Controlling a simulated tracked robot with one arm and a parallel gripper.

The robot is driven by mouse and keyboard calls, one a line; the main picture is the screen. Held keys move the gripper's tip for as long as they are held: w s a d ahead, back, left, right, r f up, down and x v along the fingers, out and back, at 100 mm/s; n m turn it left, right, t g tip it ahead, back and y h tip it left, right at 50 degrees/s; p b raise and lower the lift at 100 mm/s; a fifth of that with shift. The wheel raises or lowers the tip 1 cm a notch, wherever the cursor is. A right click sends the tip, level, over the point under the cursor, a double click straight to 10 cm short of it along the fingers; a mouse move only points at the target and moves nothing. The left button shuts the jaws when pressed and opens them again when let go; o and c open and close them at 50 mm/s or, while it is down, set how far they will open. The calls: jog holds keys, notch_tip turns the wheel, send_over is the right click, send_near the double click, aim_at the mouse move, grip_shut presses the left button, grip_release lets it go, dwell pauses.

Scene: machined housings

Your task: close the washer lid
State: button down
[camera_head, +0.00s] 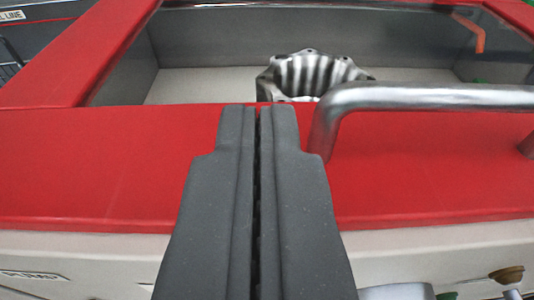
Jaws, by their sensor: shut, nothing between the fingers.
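The washer lid is a red frame (430,165) around a clear window, with a grey metal bar handle (430,97) on its front part. It lies across the top of the pale washer body (120,255). I cannot tell whether it sits fully down on the rim. My gripper (258,110) points forward over the red front part, left of the handle, with its two dark fingers together and nothing between them. The fingers hide part of the lid; I cannot tell whether they touch it.
A ribbed machined housing (312,76) stands inside the washer, seen through the window. An orange bent piece (472,32) shows at the upper right. A brown knob (508,274) is at the lower right front. A labelled dark surface (40,32) is at the upper left.

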jog(key=shift+a, duration=0.15)
dwell(0.3)
jog(key=shift+s+p, duration=1.25)
jog(key=shift+s, duration=3.55)
notch_tip(320, 180, up, 23)
jog(key=d+p, duration=0.2)
jog(key=p, duration=0.3)
jog(key=s+d+r+p, duration=0.1)
jog(key=s+d+r, duration=0.2)
jog(key=r, duration=0.6)
jog(key=s+d+r+p, duration=0.2)
jog(key=s+r, duration=0.4)
jog(key=r, duration=0.3)
jog(key=shift+d+r+m+h, duration=0.15)
jog(key=shift+d+m+h, duration=0.2)
jog(key=shift+d, duration=0.4)
